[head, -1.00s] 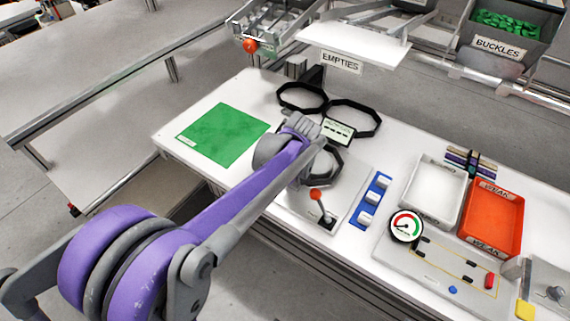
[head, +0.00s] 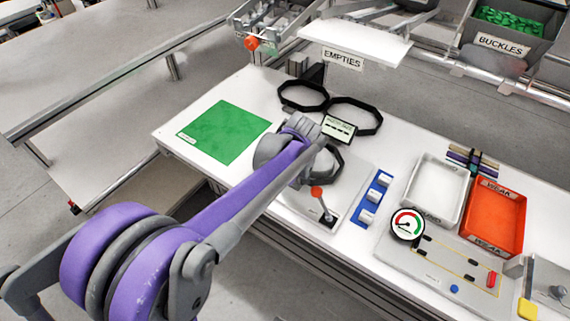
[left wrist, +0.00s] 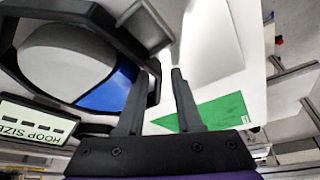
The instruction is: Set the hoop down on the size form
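The black angular hoop (head: 338,165) is partly hidden behind my left gripper (head: 312,158) in the head view. In the left wrist view the hoop (left wrist: 118,33) rings a rounded grey size form (left wrist: 68,50) with a blue part at its edge. I cannot tell how low the hoop sits on the form. My left gripper (left wrist: 160,72) has its fingers apart at the hoop's side wall. One finger overlaps the wall, and a pale gap shows before the other finger. My right gripper is not in view.
A hoop-size display (head: 338,128) stands just behind, with two black octagonal rings (head: 303,107) beyond it. A red-knobbed lever (head: 323,205) is in front. A green mat (head: 223,132) lies left; a white tray (head: 437,193) and orange tray (head: 494,217) stand right.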

